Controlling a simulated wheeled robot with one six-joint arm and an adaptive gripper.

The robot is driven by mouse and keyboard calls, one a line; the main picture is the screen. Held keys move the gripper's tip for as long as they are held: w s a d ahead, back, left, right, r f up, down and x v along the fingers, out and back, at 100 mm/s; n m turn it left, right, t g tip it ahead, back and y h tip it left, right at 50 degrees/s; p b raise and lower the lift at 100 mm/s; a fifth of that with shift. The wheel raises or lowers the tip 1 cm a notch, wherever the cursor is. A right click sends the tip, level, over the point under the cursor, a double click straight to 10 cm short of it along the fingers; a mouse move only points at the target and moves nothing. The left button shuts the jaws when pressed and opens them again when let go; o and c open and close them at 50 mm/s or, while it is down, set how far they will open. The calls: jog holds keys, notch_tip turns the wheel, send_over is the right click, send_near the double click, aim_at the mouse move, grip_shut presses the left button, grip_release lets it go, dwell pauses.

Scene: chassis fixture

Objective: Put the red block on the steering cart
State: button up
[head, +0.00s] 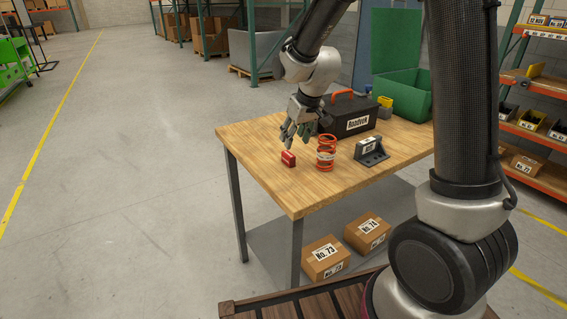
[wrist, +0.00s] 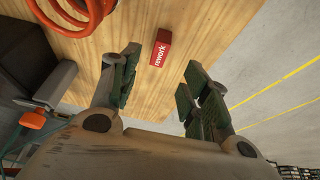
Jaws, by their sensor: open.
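The red block (head: 288,158) lies on the wooden workbench (head: 320,190), near its left edge. The steering cart cannot be made out in either view.
An orange coil spring (head: 326,153) stands right of the block, with a dark grey bracket (head: 370,152) further right. A black toolbox (head: 348,116) and a green bin (head: 408,95) stand behind. Cartons (head: 325,258) sit on the lower shelf.

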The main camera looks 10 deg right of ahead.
aim_at(289, 154)
jog(key=x, duration=0.8)
jog(key=shift+w+f, duration=0.1)
jog(key=shift+f, duration=0.05)
jog(key=c, duration=1)
